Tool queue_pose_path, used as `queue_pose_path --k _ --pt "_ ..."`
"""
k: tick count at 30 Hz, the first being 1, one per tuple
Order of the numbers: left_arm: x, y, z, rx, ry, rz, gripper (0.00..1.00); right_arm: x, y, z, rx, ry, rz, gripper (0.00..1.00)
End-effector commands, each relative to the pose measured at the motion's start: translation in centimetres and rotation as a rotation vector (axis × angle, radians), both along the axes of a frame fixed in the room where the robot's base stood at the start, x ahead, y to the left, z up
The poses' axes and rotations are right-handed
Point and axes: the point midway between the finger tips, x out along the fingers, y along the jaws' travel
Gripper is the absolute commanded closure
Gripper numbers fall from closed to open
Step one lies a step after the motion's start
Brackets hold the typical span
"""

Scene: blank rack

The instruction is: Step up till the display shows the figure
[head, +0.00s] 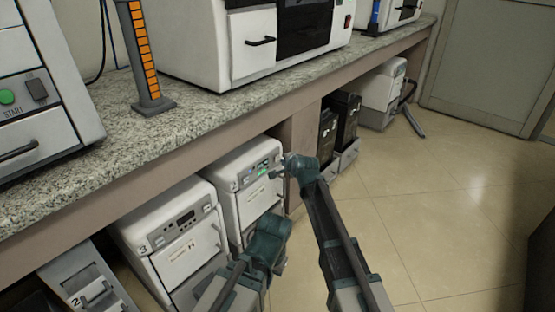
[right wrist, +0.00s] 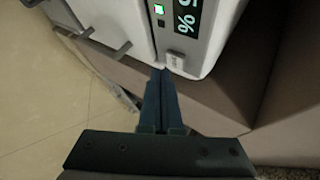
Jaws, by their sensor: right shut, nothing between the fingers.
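The white machine with the lit green display (head: 262,168) stands under the counter. In the right wrist view its display (right wrist: 187,17) reads "5 %", cut off by the top edge, so any digits before it are hidden. A lit green square (right wrist: 159,9) and a dark square (right wrist: 161,23) sit beside it, and a small pale button (right wrist: 176,56) lies below it. My right gripper (head: 279,171) is shut and empty at the right of the panel; its fingertips (right wrist: 163,72) are close to the pale button, contact unclear. My left gripper (head: 281,264) is lower, and its fingers are hardly visible.
A similar white machine marked 3 (head: 170,228) stands to the left. Dark boxes (head: 342,117) stand to the right under the counter. The granite countertop (head: 205,118) overhangs the machines. The tiled floor (head: 440,190) at right is clear.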

Motion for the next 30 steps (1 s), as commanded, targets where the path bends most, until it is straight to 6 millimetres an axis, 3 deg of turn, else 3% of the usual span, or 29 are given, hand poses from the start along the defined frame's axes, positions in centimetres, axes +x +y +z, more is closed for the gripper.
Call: queue_pose_path --k 8,22,30 --pt "0.0 0.0 0.0 0.0 0.0 0.0 1.0 -0.2 -0.2 0.0 0.0 0.0 0.0 1.0" --pt "0.0 0.0 0.0 0.0 0.0 0.0 1.0 -2.7 -3.5 0.0 0.0 0.0 -0.001 1.0" --pt "0.0 0.0 0.0 0.0 0.0 0.0 1.0 -2.9 -4.0 0.0 0.0 0.0 0.001 1.0"
